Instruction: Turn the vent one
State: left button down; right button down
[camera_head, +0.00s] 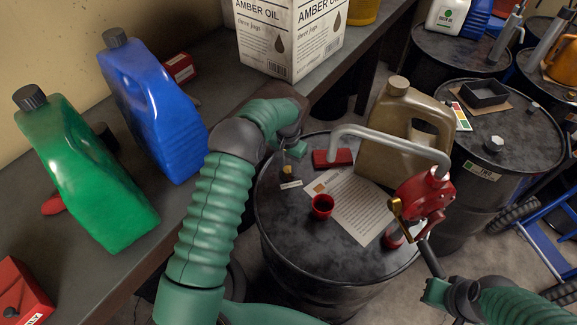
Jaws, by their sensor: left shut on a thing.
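A black oil drum (280,230) stands in the middle with a red hand pump (425,195) on its right side. A small dark vent fitting (287,172) with a pale tag below it sits at the drum top's left edge. My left gripper (297,150) comes down over that fitting from behind and is shut on it; the fingers and arm hide part of the contact. My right gripper (436,290) is at the lower right, close to the lower end of the pump's dark crank handle (430,260). Its jaw opening is not clear.
A bench at left holds green (85,175) and blue (155,110) jugs. More drums (508,145) stand at right.

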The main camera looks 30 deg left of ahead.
aim_at(288, 169)
pick_arm(q)
jog(key=c, duration=1)
grip_release()
jog(key=shift+r, duration=0.1)
notch_tip(288, 169, up, 17)
jog(key=shift+a+f+b, duration=0.1)
jog(key=shift+f+b, duration=0.05)
jog(key=shift+b, duration=0.6)
jog(key=s+d+f+t, duration=0.1)
jog(key=s+d+f, duration=0.1)
jog(key=s, duration=0.6)
jog(key=s+d+f, duration=0.3)
jog(key=s+d, duration=0.1)
jog(key=s, duration=0.5)
jog(key=s+d+f+t, duration=0.1)
jog(key=s+d, duration=0.3)
jog(key=s, duration=0.5)
jog(key=shift+f+n+t, duration=0.3)
jog(key=shift+f+n, duration=0.1)
jog(key=shift+f, duration=0.25)
